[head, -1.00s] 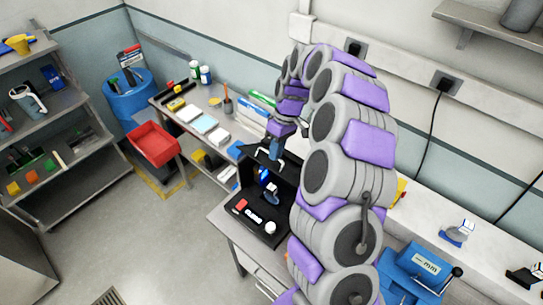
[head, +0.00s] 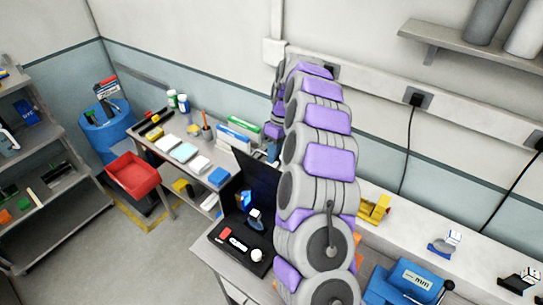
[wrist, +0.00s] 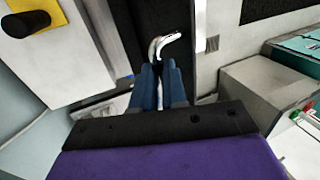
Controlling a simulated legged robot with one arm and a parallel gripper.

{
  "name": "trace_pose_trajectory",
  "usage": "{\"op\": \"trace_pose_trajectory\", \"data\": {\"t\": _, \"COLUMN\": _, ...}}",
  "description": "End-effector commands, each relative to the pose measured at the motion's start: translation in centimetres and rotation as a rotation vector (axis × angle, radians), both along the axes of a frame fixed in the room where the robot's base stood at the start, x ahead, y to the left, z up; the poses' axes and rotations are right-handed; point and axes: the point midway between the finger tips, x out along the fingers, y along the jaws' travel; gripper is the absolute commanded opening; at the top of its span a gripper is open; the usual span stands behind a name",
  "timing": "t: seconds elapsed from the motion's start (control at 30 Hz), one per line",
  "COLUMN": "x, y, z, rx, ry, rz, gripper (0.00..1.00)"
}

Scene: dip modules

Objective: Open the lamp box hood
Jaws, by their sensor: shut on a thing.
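The lamp box (head: 232,257) is black and stands on the grey bench in the head view. Its hood (head: 257,178) shows as a dark panel standing up at the back, partly hidden by my arm. A blue glow and a small pale-topped part show inside the box. In the wrist view my gripper (wrist: 159,70) has its blue fingers close together, shut on a curved silver handle (wrist: 167,40). A black strip, seemingly the hood, lies behind the handle. My gripper is hidden behind my arm in the head view.
The bench with books and bottles (head: 160,150) stands behind left. A red bin (head: 132,175) and blue drum (head: 108,125) are farther left. A blue device (head: 405,283) and yellow block (head: 375,209) are on the right bench. The floor at the lower left is clear.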

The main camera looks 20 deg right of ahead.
Motion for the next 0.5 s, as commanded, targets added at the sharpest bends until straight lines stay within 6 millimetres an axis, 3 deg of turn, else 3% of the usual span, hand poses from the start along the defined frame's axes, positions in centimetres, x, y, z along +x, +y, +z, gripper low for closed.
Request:
{"op": "trace_pose_trajectory", "data": {"t": 0.4, "x": -0.19, "y": 0.14, "z": -0.47, "rx": -0.001, "ry": 0.012, "rz": 0.003, "gripper": 0.0}}
{"op": "trace_pose_trajectory", "data": {"t": 0.43, "x": -0.19, "y": 0.14, "z": -0.46, "rx": -0.002, "ry": 0.012, "rz": 0.003, "gripper": 0.15}}
{"op": "trace_pose_trajectory", "data": {"t": 0.5, "x": -0.15, "y": 0.15, "z": -0.39, "rx": -0.001, "ry": 0.011, "rz": 0.003, "gripper": 0.22}}
